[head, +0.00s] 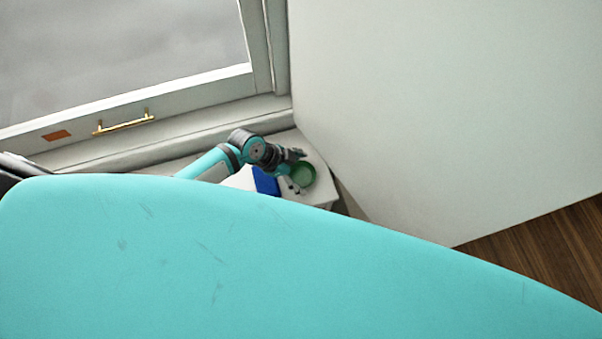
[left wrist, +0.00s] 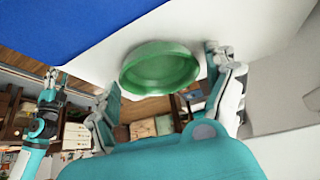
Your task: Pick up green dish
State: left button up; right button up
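The green dish (head: 302,174) is a small round bowl near the edge of a white table (head: 318,194) in the corner by the window. My left gripper (head: 291,167) reaches over the table right beside the dish. In the left wrist view the dish (left wrist: 160,70) lies ahead, in the gap between the two spread fingers of my left gripper (left wrist: 163,74). The fingers are open, and I cannot tell whether either touches the dish. A teal arm at the left of the wrist view seems to be my right one; its finger state is unclear.
A flat blue object (head: 265,181) lies on the table left of the dish and also shows in the wrist view (left wrist: 60,28). A white wall (head: 450,100) stands close on the right. A window frame (head: 200,92) with a brass handle (head: 124,123) is behind.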

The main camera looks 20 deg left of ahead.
pick_arm(q)
jog(key=c, duration=0.9)
jog(key=shift+r, duration=0.15)
